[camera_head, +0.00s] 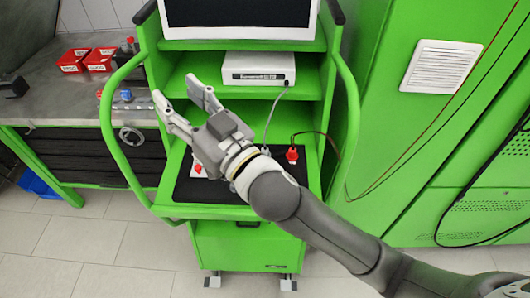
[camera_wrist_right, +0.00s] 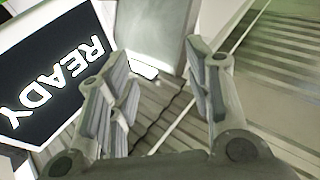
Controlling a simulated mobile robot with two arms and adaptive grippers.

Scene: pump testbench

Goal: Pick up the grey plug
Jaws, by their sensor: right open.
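My right gripper (camera_head: 176,90) is open and empty, reaching over the green cart from the right. Its fingertips are above the left part of the cart, near its left handle rail. In the right wrist view the two fingers of the right gripper (camera_wrist_right: 156,52) stand apart, with nothing held between them. My left gripper is not in view.
The green cart (camera_head: 183,210) has a black mat. A red plug (camera_head: 291,155) with a dark cable stands on it. The white box (camera_head: 258,68) sits on the shelf below a monitor (camera_head: 240,33). A workbench (camera_head: 50,102) with red bins (camera_head: 73,60) is left. A screen (camera_wrist_right: 50,75) reads READY.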

